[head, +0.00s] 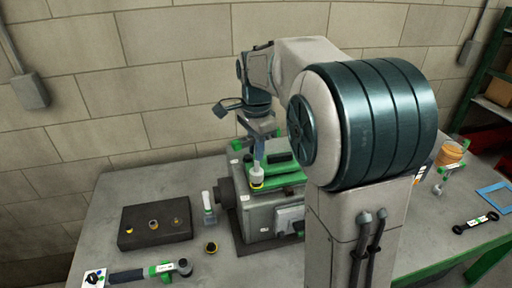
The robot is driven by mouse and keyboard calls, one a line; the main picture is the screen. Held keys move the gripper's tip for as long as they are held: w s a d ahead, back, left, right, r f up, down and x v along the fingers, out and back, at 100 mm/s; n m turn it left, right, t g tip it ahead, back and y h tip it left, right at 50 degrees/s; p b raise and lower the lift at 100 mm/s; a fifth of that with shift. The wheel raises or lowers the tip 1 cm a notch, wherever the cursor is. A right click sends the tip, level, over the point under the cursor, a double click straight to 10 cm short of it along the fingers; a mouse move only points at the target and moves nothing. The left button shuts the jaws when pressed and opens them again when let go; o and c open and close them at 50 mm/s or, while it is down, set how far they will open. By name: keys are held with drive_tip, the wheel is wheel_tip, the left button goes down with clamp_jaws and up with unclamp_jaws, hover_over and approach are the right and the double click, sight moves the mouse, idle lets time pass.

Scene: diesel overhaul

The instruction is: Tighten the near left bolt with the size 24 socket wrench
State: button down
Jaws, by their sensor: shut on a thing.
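My gripper (262,133) is shut on an upright tool, which I take to be the socket wrench (258,158). The near left bolt cannot be made out; the tool's end covers that spot. I cannot tell whether the socket touches a bolt. The size marking is too small to read.
A dark tray (128,240) with several small parts lies left on the bench. A green-banded wrench (130,275) lies in front of it. A black wrench (475,223) and blue frame (484,190) lie right.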

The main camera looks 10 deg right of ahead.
drive_tip(key=n, duration=1.2)
drive_tip(key=shift+n+p, duration=0.3)
drive_tip(key=n, duration=0.4)
drive_tip(key=shift+d, duration=0.1)
drive_tip(key=n, duration=1.1)
drive_tip(key=shift+n, duration=2.6)
